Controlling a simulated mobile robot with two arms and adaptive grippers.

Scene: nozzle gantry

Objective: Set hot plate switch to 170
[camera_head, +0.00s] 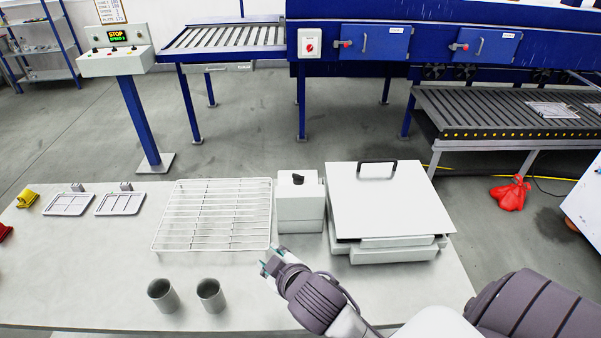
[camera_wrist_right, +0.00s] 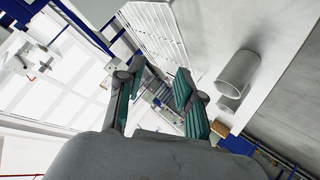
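The hot plate (camera_head: 390,205) is a white, square, flat-topped unit with a black handle at its back edge, on the right part of the table. Left of it stands a white box (camera_head: 300,208) with a black knob (camera_head: 298,179) on top, which looks like the switch. Its setting is too small to read. My right gripper (camera_head: 271,262) is in front of and slightly left of this box, above the table and apart from it. In the right wrist view its two teal-padded fingers (camera_wrist_right: 158,88) are spread with nothing between them. My left gripper is out of view.
A wire rack (camera_head: 214,215) lies left of the box. Two small trays (camera_head: 120,204) and a yellow item (camera_head: 27,198) lie at the left. The table's front right is partly clear.

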